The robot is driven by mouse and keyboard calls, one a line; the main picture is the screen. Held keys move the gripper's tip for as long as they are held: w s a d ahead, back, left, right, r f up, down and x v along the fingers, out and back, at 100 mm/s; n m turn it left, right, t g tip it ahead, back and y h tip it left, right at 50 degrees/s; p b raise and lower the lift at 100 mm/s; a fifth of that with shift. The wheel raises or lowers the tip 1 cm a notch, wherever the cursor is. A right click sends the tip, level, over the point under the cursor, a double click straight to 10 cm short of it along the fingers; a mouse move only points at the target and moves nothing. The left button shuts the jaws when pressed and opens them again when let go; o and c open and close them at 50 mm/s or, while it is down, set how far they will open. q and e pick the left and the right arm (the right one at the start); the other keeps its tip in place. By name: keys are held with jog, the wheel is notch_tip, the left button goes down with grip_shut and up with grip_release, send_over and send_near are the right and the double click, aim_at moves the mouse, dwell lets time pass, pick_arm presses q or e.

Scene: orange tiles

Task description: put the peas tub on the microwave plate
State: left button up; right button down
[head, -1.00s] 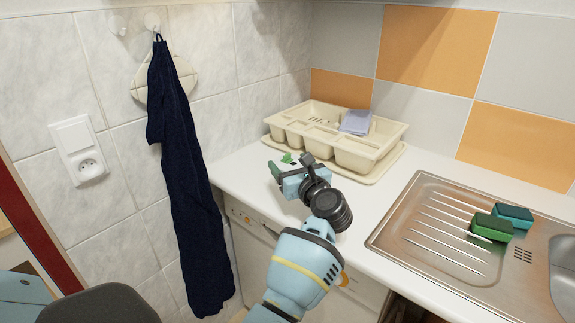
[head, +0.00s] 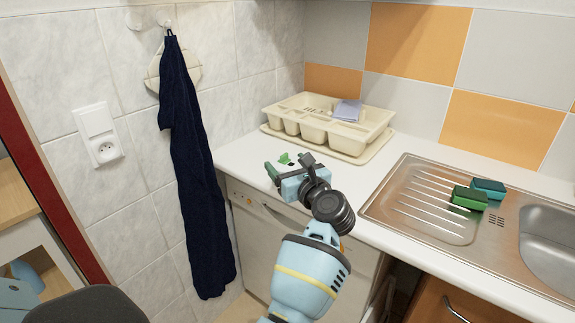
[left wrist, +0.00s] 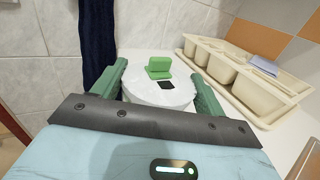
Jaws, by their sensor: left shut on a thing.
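The peas tub (left wrist: 160,92) is a white round tub with green and black marks on top, between the green fingers of my left gripper (left wrist: 157,70) in the left wrist view. In the head view my left gripper (head: 288,166) is over the white counter, in front of the cutlery tray. There the green mark of the tub (head: 285,158) shows between the fingers, and its white body blends with the counter. I cannot tell whether the tub touches the counter. The microwave plate is not in view. My right gripper is not in view.
A beige cutlery tray (head: 376,125) stands behind the gripper. A steel sink (head: 400,215) with two sponges (head: 468,198) is on the right. A dark blue towel (head: 200,180) hangs on the left wall. At the far left is a wooden shelf unit (head: 22,215).

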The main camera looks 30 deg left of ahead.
pick_arm(q)
jog(key=shift+s+a+f, duration=0.2)
jog(key=shift+s+a, duration=0.05)
jog(key=s+f+m+t+h, duration=0.2)
jog(key=s+f+m+t, duration=0.1)
jog(key=s, duration=0.4)
jog(key=s+d+f+m+t+h, duration=0.2)
jog(key=s+d+h, duration=0.4)
jog(key=s, duration=0.3)
jog(key=s+d+f+m+t+h, duration=0.3)
jog(key=s+d+m+t+h, duration=0.1)
jog(key=s+d+m+h, duration=0.3)
jog(key=shift+s+d+h, duration=0.3)
jog(key=shift+s+d, duration=0.35)
jog(key=shift+s, duration=0.5)
jog(key=shift+w, duration=0.1)
